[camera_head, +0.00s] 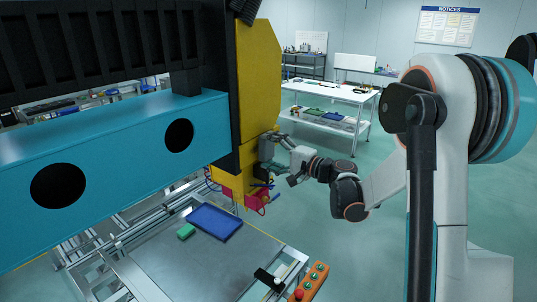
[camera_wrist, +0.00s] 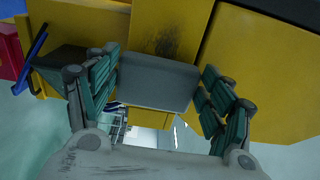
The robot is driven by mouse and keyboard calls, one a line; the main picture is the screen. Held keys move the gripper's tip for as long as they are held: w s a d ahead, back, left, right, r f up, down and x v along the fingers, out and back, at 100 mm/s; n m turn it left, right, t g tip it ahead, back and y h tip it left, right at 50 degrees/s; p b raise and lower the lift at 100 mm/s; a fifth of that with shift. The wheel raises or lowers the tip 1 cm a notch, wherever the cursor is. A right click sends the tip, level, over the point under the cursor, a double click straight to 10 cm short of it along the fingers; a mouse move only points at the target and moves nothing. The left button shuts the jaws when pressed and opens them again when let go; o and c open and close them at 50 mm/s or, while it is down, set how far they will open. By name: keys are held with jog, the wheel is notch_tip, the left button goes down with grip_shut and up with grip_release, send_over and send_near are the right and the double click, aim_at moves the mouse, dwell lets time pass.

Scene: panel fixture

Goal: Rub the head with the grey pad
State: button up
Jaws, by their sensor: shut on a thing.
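The yellow head (camera_head: 258,85) of the blue-beamed machine hangs over the work table. In the wrist view its yellow surface (camera_wrist: 240,55) fills the top, with a dark smudge (camera_wrist: 172,35) near the middle. My gripper (camera_head: 274,146) is beside the lower right part of the head. Its green-padded fingers are closed on the sides of the grey pad (camera_wrist: 157,82). The pad's far edge is against or very near the yellow surface just below the smudge; I cannot tell whether it touches. In the head view the pad is small and hard to separate from the fingers.
Below lie a blue tray (camera_head: 214,221) and a green block (camera_head: 186,231) on the metal table (camera_head: 200,265). An orange button box (camera_head: 310,281) is at its front right. A red part (camera_head: 255,204) hangs under the head. Floor to the right is clear.

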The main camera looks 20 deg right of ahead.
aim_at(273, 147)
jog(key=shift+w+d+b, duration=0.25)
jog(key=shift+w+d, duration=0.2)
jog(key=shift+d, duration=0.2)
jog(key=shift+w+d+b, duration=0.2)
jog(key=shift+w+d, duration=0.25)
jog(key=shift+d, duration=0.2)
jog(key=shift+a, duration=0.1)
jog(key=shift+s+a+b, duration=0.35)
jog(key=shift+s+a, duration=0.7)
jog(key=shift+a, duration=0.4)
jog(key=shift+s+a+b, duration=0.35)
jog(key=shift+s+a, duration=0.7)
jog(key=shift+a, duration=0.35)
jog(key=shift+s+a+b, duration=0.35)
jog(key=shift+s+a, duration=0.7)
jog(key=shift+a, duration=0.4)
jog(key=shift+s+d, duration=0.35)
jog(key=shift+b+v, duration=0.3)
jog(key=shift+v, duration=2.25)
